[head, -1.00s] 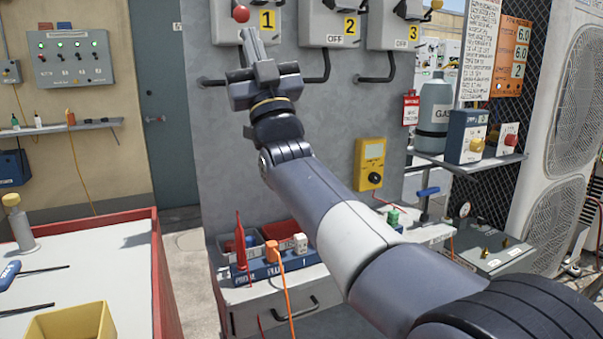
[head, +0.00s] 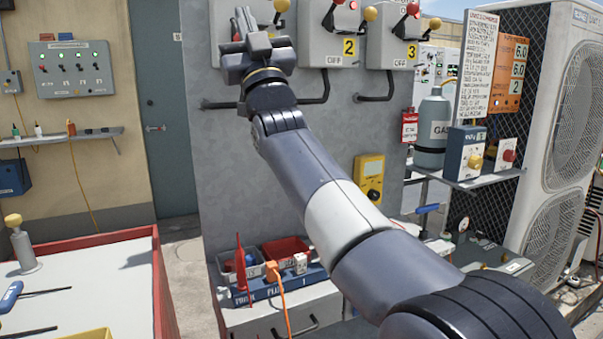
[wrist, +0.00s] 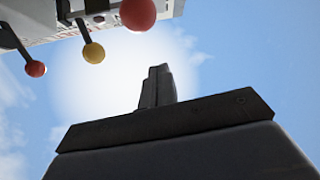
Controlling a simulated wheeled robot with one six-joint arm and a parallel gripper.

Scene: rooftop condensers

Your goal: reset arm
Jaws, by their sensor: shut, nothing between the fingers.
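My gripper (head: 244,18) is at the top of the head view, raised in front of the first grey switch box (head: 222,45) and hiding much of it. Its dark fingers point up and lie together, with nothing between them. In the wrist view my gripper (wrist: 158,85) also shows shut and empty against bright sky. A red ball knob (wrist: 137,13) and a yellow ball knob (wrist: 93,52) hang at the upper left there, apart from the fingers. My arm reaches up from the lower right of the head view.
Switch boxes 2 (head: 330,50) and 3 (head: 392,50) stand right of my gripper. A yellow meter (head: 369,178) hangs lower on the grey panel. A shelf holds a gas cylinder (head: 433,130). A red-edged table (head: 110,290) is at lower left. Bins and a plug strip sit below my arm.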

